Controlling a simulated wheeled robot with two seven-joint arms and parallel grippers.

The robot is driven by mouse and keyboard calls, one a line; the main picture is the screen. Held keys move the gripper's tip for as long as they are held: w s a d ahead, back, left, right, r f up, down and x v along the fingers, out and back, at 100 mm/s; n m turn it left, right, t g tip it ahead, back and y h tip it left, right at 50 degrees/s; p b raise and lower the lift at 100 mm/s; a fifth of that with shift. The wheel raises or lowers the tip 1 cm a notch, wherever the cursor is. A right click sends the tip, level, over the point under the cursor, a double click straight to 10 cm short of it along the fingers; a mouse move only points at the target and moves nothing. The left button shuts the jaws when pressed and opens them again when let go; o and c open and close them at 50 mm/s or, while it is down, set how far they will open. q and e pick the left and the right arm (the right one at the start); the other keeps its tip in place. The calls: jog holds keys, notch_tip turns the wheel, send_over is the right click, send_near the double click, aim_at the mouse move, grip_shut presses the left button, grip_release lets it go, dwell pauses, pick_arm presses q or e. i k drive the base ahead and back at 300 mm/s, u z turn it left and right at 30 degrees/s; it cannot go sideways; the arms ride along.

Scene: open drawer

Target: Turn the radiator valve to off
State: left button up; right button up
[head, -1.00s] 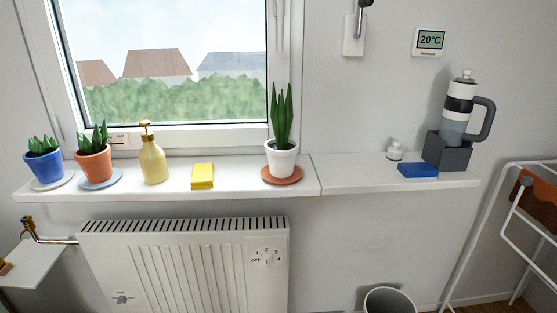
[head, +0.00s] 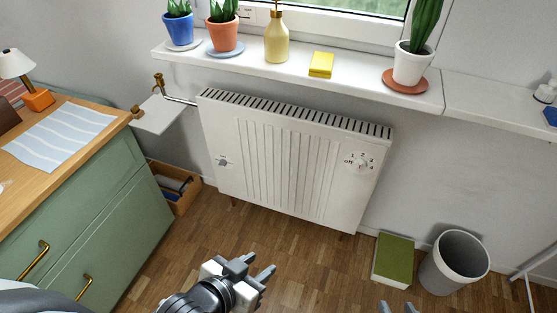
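A white radiator (head: 290,165) hangs on the wall below the window sill. A white round valve dial (head: 361,162) is at its upper right, with "off" printed to its left and numbers around it. The dial's pointer is too small to read. A small grey knob (head: 223,161) is at the radiator's left side. My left gripper (head: 262,264) is in front of and below the radiator, apart from it, with its fingers spread and empty. Only the fingertips of my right gripper (head: 396,307) show at the bottom edge, apart from each other.
A brass tap-like fitting (head: 158,82) is on the pipe left of the radiator. A green cabinet (head: 105,205) stands at left. A green-topped box (head: 393,258) and grey bin (head: 455,261) stand on the floor at right. Pots and a soap bottle (head: 277,38) line the sill.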

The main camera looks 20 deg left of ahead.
aim_at(360, 165)
jog(key=z, duration=0.55)
jog(key=k, duration=0.75)
jog(key=u, duration=0.95)
jog(key=i, duration=1.5)
